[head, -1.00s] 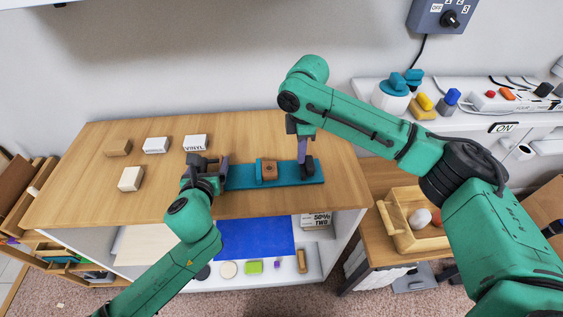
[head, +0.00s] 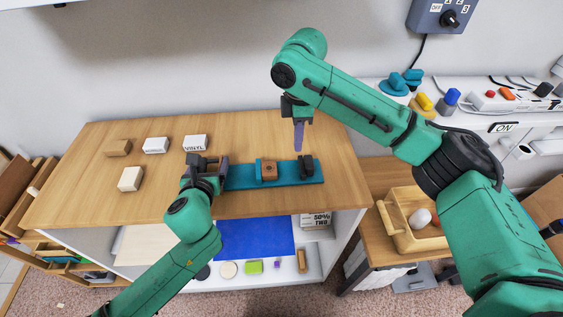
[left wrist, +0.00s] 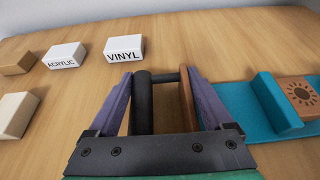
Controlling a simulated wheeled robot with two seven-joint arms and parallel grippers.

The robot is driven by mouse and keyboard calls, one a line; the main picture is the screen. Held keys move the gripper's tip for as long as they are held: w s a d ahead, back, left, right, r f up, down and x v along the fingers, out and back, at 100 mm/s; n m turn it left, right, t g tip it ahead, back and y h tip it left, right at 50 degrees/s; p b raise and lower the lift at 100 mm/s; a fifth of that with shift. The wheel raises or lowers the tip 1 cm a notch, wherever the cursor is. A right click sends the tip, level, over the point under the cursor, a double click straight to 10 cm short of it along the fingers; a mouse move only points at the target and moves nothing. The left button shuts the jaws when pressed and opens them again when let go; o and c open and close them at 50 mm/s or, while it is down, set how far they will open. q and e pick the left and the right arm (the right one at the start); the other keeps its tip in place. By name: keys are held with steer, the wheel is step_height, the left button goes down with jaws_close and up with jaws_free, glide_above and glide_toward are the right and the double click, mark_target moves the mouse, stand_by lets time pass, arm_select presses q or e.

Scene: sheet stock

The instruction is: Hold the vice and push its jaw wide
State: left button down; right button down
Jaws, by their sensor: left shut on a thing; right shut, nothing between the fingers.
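The vice has a long teal base (head: 240,177) lying on the wooden tabletop. A teal upright with a brown block (head: 268,170) marked with a sun stands near its middle, and a dark jaw (head: 306,166) stands near its right end. My left gripper (head: 212,168) is at the vice's left end. In the left wrist view its purple fingers (left wrist: 158,85) are shut around a black cylinder (left wrist: 142,102) and a brown plate joined by a rod. My right gripper (head: 298,148) is shut and empty, pointing down just above and behind the dark jaw, seemingly apart from it.
Blocks labelled vinyl (head: 195,143) and acrylic (left wrist: 65,55), a plain white block (head: 131,179) and a brown block (head: 118,148) lie on the left of the tabletop. A wooden crate (head: 398,235) stands lower right. The tabletop's front centre is clear.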

arm_select(q)
steer(key=shift+s+f, duration=0.1)
steer(key=shift+f, duration=0.25)
jaws_free()
steer(key=shift+w+a, duration=0.1)
steer(key=shift+w, duration=0.15)
steer(key=v, duration=1.2)
arm_select(e)
step_height(320, 180, up, 2)
steer(key=shift+w+r, duration=0.1)
steer(key=shift+w, duration=0.05)
arm_select(q)
steer(key=shift+r, duration=0.1)
steer(key=p+v, duration=0.6)
steer(key=v, duration=0.2)
arm_select(e)
step_height(320, 180, up, 6)
